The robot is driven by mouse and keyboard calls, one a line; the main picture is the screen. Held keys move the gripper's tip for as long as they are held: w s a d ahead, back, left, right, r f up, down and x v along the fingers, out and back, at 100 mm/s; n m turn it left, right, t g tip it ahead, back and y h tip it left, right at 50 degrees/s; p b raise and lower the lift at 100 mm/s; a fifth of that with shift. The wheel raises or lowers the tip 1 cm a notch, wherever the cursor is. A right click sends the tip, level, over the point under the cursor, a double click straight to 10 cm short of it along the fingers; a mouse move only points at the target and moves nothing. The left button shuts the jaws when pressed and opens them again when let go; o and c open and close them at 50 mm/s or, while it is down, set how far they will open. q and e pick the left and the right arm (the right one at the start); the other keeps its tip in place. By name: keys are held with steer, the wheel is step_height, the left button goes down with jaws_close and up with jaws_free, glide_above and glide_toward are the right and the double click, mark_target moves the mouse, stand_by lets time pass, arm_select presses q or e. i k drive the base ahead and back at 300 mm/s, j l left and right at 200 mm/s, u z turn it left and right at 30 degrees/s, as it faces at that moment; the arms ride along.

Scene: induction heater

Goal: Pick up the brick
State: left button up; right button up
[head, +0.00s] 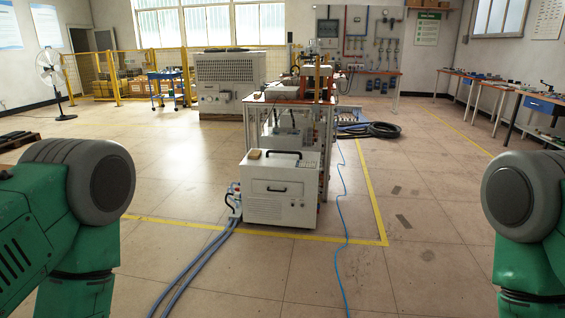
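A small tan block (254,154), which looks like the brick, lies on the top left of a white cabinet (268,206) with a black handle. The cabinet stands on the floor in front of a tall frame table (310,101), some way ahead of me. Only the green and grey upper parts of my two arms show, at the lower left and lower right edges. Neither gripper is in view, so what they hold is hidden.
Blue hoses (196,262) and a thin blue cable (340,208) run along the floor towards me. A yellow floor line (376,203) passes the cabinet. Workbenches (503,90) line the right wall. A fan (52,75) stands at left. Open floor lies between me and the cabinet.

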mark_target(255, 154)
steer(key=i+u, duration=0.25)
steer(key=i, duration=0.75)
steer(key=i+l+u, duration=0.2)
steer(key=i, duration=0.8)
steer(key=i+j+z, duration=0.15)
steer(key=i, duration=0.3)
steer(key=i+j+z, duration=0.15)
steer(key=i, duration=0.25)
steer(key=i+j+z, duration=0.15)
steer(key=i+j, duration=0.2)
steer(key=i+j+z, duration=1)
steer(key=j+z, duration=0.2)
